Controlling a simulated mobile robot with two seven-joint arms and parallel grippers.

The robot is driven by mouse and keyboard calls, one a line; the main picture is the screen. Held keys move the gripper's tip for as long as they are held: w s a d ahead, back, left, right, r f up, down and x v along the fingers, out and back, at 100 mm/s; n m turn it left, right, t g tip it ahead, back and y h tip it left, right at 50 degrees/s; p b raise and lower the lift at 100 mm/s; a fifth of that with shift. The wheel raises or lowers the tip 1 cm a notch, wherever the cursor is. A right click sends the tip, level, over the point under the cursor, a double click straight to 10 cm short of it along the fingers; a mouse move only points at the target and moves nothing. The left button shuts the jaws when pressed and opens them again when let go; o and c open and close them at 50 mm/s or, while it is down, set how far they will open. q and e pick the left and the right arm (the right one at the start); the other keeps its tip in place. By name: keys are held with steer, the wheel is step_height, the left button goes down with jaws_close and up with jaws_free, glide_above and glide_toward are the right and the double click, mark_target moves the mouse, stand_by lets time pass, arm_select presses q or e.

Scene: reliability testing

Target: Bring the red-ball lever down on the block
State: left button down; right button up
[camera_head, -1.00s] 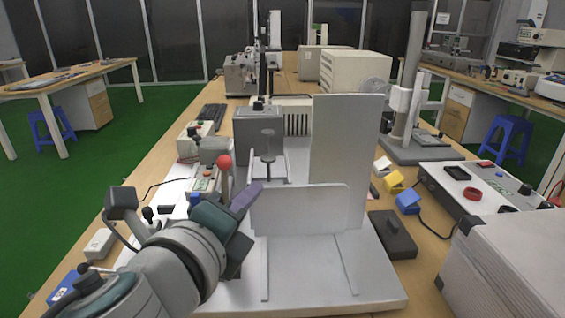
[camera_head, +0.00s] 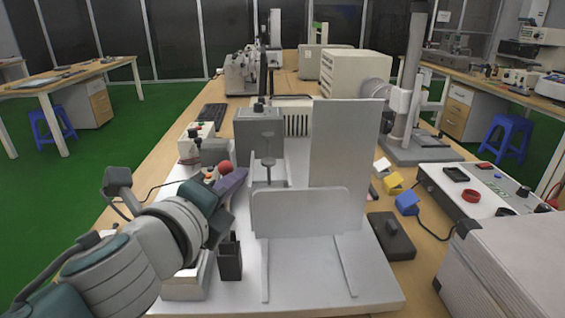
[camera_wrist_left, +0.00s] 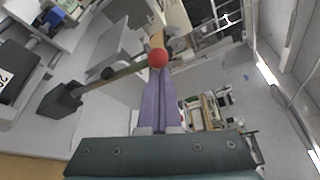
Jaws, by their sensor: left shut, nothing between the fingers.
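The red ball (camera_head: 225,167) is at the end of a lever, just beyond my left fingertips in the head view. In the left wrist view the red ball (camera_wrist_left: 158,58) sits at the fingertips, and its thin lever rod (camera_wrist_left: 115,77) runs left to a dark block (camera_wrist_left: 60,98). In the head view a dark upright block (camera_head: 230,262) stands below my gripper; my wrist hides most of the lever. My left gripper (camera_head: 240,176) has its purple fingers (camera_wrist_left: 160,80) together and empty. I cannot tell whether they touch the ball. My right gripper is not in view.
A grey machine with an upright panel (camera_head: 345,145) and a low front plate (camera_head: 300,211) stands right of my gripper on a white base (camera_head: 318,275). A black pedal-like box (camera_head: 391,236) and small yellow and blue blocks lie farther right.

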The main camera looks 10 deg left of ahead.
arm_select(q)
steer(key=shift+s+a+n+b, duration=0.15)
steer(key=shift+a+n+b, duration=0.15)
steer(key=shift+a, duration=0.15)
steer(key=shift+s+a+f+n+t+y+b, duration=0.9)
steer(key=shift+a+f+n+b, duration=1.5)
steer(key=shift+n+b, duration=1.2)
steer(key=shift+s+a+f+n+t+y+b, duration=0.55)
steer(key=shift+a+f+n+t+b, duration=0.55)
steer(key=shift+a+f+n+b, duration=1.65)
steer(key=shift+s+a+f+n+t+y+b, duration=0.85)
steer(key=shift+a+f+n+b, duration=0.65)
steer(key=shift+a+n+b, duration=2.05)
steer(key=d+n+b, duration=0.1)
steer(key=b, duration=0.1)
steer(key=shift+w+d+b, duration=0.1)
steer(key=shift+d+b, duration=0.25)
steer(key=shift+d, duration=0.05)
